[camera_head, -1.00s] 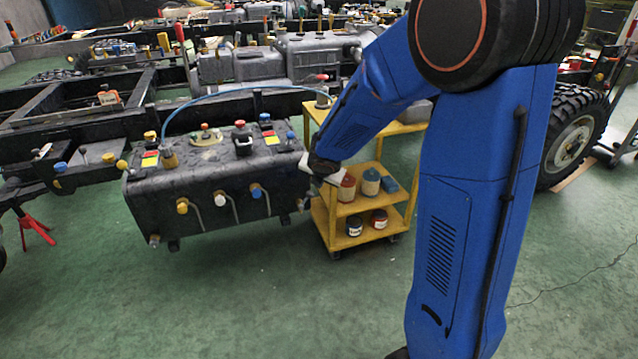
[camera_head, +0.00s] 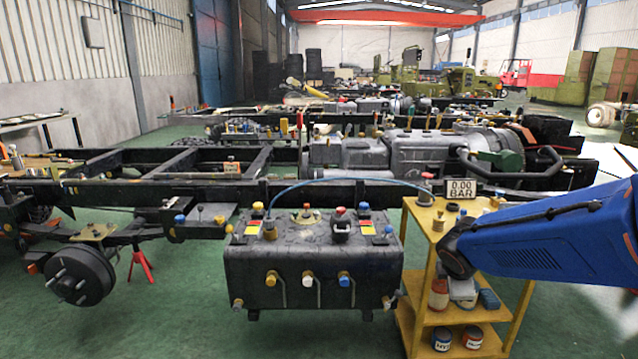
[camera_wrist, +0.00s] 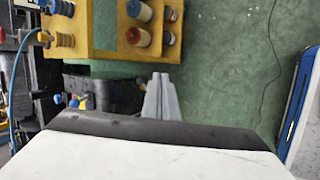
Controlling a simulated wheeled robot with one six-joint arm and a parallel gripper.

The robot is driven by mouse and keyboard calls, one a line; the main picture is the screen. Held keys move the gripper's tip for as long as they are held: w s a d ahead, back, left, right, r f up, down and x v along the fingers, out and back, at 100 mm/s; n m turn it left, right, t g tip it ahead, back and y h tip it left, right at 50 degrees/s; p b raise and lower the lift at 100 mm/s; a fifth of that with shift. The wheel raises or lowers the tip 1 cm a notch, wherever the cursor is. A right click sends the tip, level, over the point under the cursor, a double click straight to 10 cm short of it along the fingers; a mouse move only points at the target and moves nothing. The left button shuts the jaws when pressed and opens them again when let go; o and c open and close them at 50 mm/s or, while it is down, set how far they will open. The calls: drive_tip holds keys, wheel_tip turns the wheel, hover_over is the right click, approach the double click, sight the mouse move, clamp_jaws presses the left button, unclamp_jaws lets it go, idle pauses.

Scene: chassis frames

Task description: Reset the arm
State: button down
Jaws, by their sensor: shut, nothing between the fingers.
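My blue arm (camera_head: 555,235) reaches in from the right edge of the head view, in front of the yellow trolley. My gripper shows in the wrist view (camera_wrist: 161,97) as two grey fingers pressed together, empty, over the green floor and beside the trolley. In the head view the gripper is mostly hidden behind the arm's dark wrist joint, with only a pale part showing below it.
A yellow trolley (camera_head: 425,268) with cans on its shelves stands close to my arm. A black tank (camera_head: 312,262) with coloured caps is left of it, joined by a blue hose. A truck chassis frame (camera_head: 140,188) runs behind. The green floor (camera_head: 190,325) is clear in front.

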drive_tip(key=s+a+r+m+y, duration=0.1)
drive_tip(key=s+a+r+m, duration=0.1)
drive_tip(key=s+m, duration=0.6)
drive_tip(key=s+a+r+m+g+y, duration=0.1)
drive_tip(key=s+m, duration=0.7)
drive_tip(key=s, duration=1)
drive_tip(key=shift+a+r+g+y, duration=0.35)
drive_tip(key=shift+a+y, duration=0.25)
drive_tip(key=shift+a, duration=0.35)
